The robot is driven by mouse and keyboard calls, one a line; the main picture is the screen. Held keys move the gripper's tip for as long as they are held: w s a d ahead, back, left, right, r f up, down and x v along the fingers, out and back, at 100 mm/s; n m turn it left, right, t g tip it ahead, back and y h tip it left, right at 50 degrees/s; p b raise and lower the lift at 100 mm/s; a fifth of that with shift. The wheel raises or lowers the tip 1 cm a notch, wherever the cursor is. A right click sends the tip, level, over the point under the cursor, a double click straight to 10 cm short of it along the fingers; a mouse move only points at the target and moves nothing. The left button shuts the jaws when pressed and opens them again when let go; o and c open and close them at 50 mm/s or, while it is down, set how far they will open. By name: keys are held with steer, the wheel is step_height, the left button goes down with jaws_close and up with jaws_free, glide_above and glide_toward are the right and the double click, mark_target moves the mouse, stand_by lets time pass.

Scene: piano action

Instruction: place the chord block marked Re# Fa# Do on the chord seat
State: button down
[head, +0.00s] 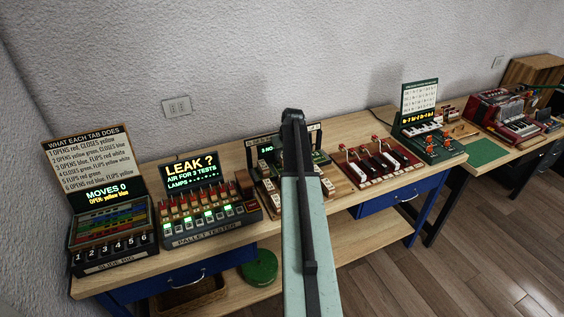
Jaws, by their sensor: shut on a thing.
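My raised arm (297,225) runs up the middle of the head view and covers part of the bench. My gripper does not show; I cannot see it or anything in it. Behind the arm stands a dark green station (320,157) with a small lit screen, mostly hidden. Small pale blocks with dark marks lie at its sides, one on the left (272,187) and one on the right (327,187). Their marks are too small to read, so I cannot pick out the Re# Fa# Do block. I cannot make out the chord seat.
Left of my arm stand the slide rig (112,226) and the pallet tester (208,226). To the right are a red-and-white lever unit (377,162), a green station with a chart (420,98) and a red accordion-like instrument (505,112). A green mat (484,152) lies bare.

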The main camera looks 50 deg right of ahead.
step_height(320, 180, down, 3)
steer(key=shift+f+b, duration=0.1)
steer(key=shift+b, duration=0.7)
steer(key=shift+r, duration=0.3)
steer(key=c, duration=1.5)
jaws_free()
steer(key=shift+f, duration=0.2)
steer(key=o, duration=0.4)
steer(key=shift+r, duration=0.15)
steer(key=p+v, duration=1.1)
steer(key=v, duration=0.1)
steer(key=shift+p, duration=0.3)
